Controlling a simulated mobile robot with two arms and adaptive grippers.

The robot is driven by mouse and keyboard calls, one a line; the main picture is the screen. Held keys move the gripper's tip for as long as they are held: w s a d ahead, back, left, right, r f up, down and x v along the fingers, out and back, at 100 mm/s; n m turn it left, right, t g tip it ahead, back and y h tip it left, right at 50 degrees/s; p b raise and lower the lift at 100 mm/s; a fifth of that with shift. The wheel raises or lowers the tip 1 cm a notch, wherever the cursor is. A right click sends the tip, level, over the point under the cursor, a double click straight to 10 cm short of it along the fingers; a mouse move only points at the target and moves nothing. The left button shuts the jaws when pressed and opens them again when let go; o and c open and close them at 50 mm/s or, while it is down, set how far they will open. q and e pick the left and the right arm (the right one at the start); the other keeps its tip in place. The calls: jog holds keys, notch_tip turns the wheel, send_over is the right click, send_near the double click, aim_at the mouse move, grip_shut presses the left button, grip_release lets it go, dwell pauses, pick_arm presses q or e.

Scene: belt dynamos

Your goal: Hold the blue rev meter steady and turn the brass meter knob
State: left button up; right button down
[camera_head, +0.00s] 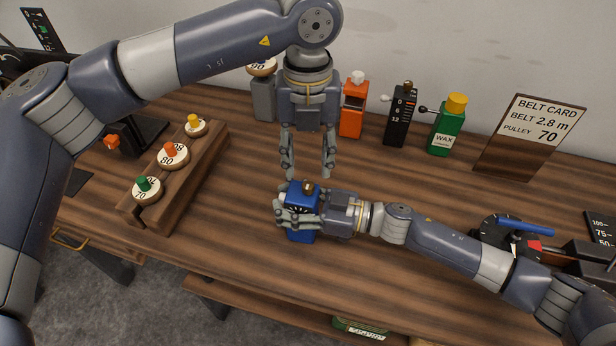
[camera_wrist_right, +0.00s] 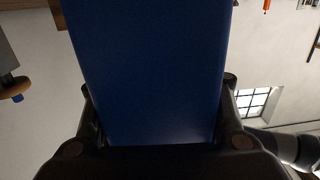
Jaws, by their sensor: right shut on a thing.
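The blue rev meter (camera_head: 301,236) stands upright near the middle of the wooden table. Its brass knob (camera_head: 308,187) is on top. My right gripper (camera_head: 283,215) comes in from the right and is shut around the meter's body. In the right wrist view the blue meter (camera_wrist_right: 148,70) fills the space between the fingers. My left gripper (camera_head: 309,174) points down from above, with its two fingers spread apart and empty. Its fingertips are just above the knob, one to each side. Whether they touch the meter cannot be told. The meter's face is partly hidden by my right fingers.
A wooden rack (camera_head: 185,180) with several numbered pulleys stands at the left. An orange block (camera_head: 352,112), a black device (camera_head: 400,115), a green wax bottle (camera_head: 446,128) and a belt card (camera_head: 528,135) line the back. A black dial device (camera_head: 500,232) is at the right.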

aim_at(308, 185)
pick_arm(q)
notch_tip(308, 185, down, 6)
jog(key=shift+f, duration=0.1)
